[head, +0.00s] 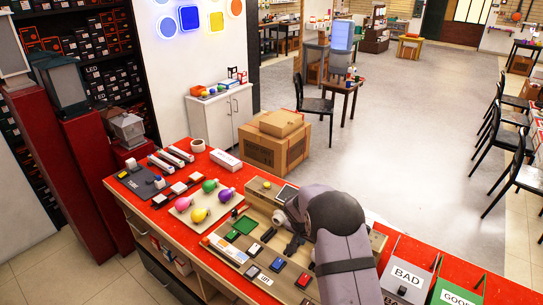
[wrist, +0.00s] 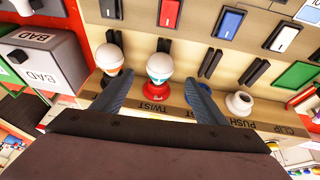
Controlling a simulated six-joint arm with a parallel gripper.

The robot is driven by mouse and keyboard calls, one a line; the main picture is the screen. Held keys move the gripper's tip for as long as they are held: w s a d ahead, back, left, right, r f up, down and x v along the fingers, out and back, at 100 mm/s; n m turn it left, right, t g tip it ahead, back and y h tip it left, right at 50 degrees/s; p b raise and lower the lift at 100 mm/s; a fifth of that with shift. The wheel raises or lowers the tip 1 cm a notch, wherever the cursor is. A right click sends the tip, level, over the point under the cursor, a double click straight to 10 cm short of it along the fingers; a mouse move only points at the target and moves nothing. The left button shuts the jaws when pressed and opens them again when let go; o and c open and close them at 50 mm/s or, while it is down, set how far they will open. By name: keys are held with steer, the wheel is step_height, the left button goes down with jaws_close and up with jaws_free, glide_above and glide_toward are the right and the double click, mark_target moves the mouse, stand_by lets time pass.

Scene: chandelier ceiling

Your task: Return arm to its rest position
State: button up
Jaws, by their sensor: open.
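My gripper (wrist: 158,98) is open in the wrist view, its two dark blue fingers spread wide with nothing held between them. A white bulb (wrist: 159,64) over a red base shows between the fingers; whether they touch it cannot be told. Another white bulb (wrist: 109,57) shows beside the left finger. Both are at the edge of a beige test board (wrist: 215,68) lettered TWIST, PUSH and CLIP. In the head view my grey arm reaches over the board (head: 258,188), and the gripper's fingertips are mostly hidden behind it.
A grey BAD bin (head: 408,277) and a green GOOD bin (head: 455,293) stand right of my arm. Coloured bulbs on a pale tray (head: 185,207) lie left of the board on the red counter (head: 240,170). A cardboard box (head: 268,150) stands behind the counter.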

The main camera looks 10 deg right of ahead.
steer(key=w+a+m+t+y, duration=0.2)
steer(key=w+a+m+t, duration=0.2)
steer(key=w+a, duration=0.25)
steer(key=s+a+f+y, duration=0.1)
steer(key=s+a, duration=0.1)
steer(key=s+a+f+n+y, duration=0.1)
steer(key=s+a, duration=0.1)
steer(key=s+a+f+g+y, duration=0.1)
steer(key=a, duration=0.1)
steer(key=shift+s+n+y, duration=0.4)
steer(key=s+a+r+n+g+y, duration=0.1)
steer(key=s+a+n+g, duration=0.15)
steer(key=s, duration=0.85)
steer(key=s+a+n+g+y, duration=0.1)
steer(key=s+n+g, duration=0.25)
steer(key=s, duration=0.75)
steer(key=s+d+r+n+g+h+b, duration=0.1)
steer(key=s+d+r+n+h, duration=0.2)
steer(key=s, duration=0.4)
steer(key=s+d+r+n+g+h, duration=0.1)
steer(key=s+d+r+n, duration=0.1)
steer(key=s+d+r, duration=0.4)
steer(key=shift+w+a+r+t+b, duration=0.25)
steer(key=shift+w+a+r+t, duration=0.15)
steer(key=shift+w+r+t, duration=0.15)
steer(key=shift+w+a+r+t+b, duration=0.2)
steer(key=shift+w+a+r+t, duration=0.2)
steer(key=shift+w+t, duration=0.25)
